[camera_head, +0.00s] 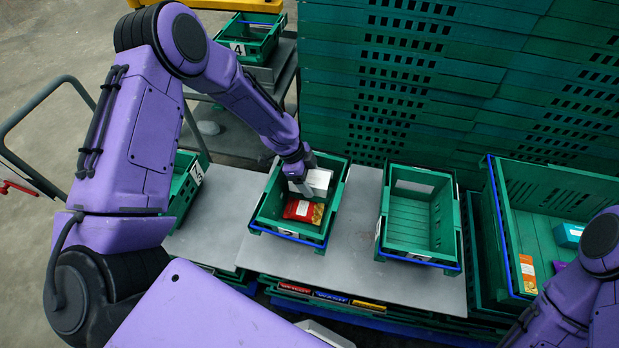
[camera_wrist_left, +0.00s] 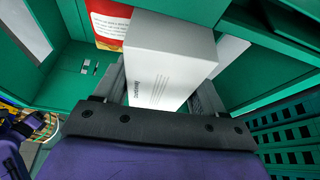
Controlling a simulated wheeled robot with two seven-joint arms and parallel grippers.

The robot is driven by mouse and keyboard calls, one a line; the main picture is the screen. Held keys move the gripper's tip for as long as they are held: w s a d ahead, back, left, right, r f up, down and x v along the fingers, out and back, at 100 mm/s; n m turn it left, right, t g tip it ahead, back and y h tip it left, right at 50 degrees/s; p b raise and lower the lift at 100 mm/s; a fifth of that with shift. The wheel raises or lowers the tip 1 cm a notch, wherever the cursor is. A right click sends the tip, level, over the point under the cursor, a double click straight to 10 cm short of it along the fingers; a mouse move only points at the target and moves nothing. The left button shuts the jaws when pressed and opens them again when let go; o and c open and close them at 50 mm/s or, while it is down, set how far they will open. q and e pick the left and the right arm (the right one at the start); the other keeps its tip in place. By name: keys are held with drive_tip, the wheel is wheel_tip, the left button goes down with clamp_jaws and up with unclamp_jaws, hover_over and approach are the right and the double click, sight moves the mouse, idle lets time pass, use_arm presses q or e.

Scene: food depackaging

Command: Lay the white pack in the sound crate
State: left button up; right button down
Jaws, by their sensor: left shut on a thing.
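My left gripper (camera_head: 304,184) is shut on the white pack (camera_head: 319,180), a pale box with small dark print on one face. In the left wrist view the white pack (camera_wrist_left: 172,60) sits between the fingers. It is held over the middle green crate (camera_head: 258,219), which holds a red pack (camera_head: 303,211) with a yellowish corner. The head view does not show whether the white pack touches the red one. To the right stands an empty green crate (camera_head: 409,238). No marking tells me which crate is the sound one. My right arm shows at lower right, its gripper out of view.
A large green crate (camera_head: 509,225) at far right holds a teal pack (camera_head: 568,234), an orange pack (camera_head: 527,273) and something purple. Tall stacked green crates (camera_head: 400,80) stand behind. The grey tabletop (camera_head: 350,240) is bare between the two smaller crates.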

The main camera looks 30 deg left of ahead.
use_arm(q)
drive_tip(key=shift+f, duration=0.35)
drive_tip(key=o, duration=1.1)
drive_tip(key=shift+o, duration=0.2)
drive_tip(key=shift+r, duration=0.25)
drive_tip(key=shift+r+p, duration=0.7)
drive_tip(key=shift+p, duration=0.05)
drive_tip(key=b+v, duration=0.1)
drive_tip(key=v, duration=1)
drive_tip(key=shift+a+b, duration=0.25)
drive_tip(key=shift+b, duration=0.15)
drive_tip(key=shift+r, duration=0.15)
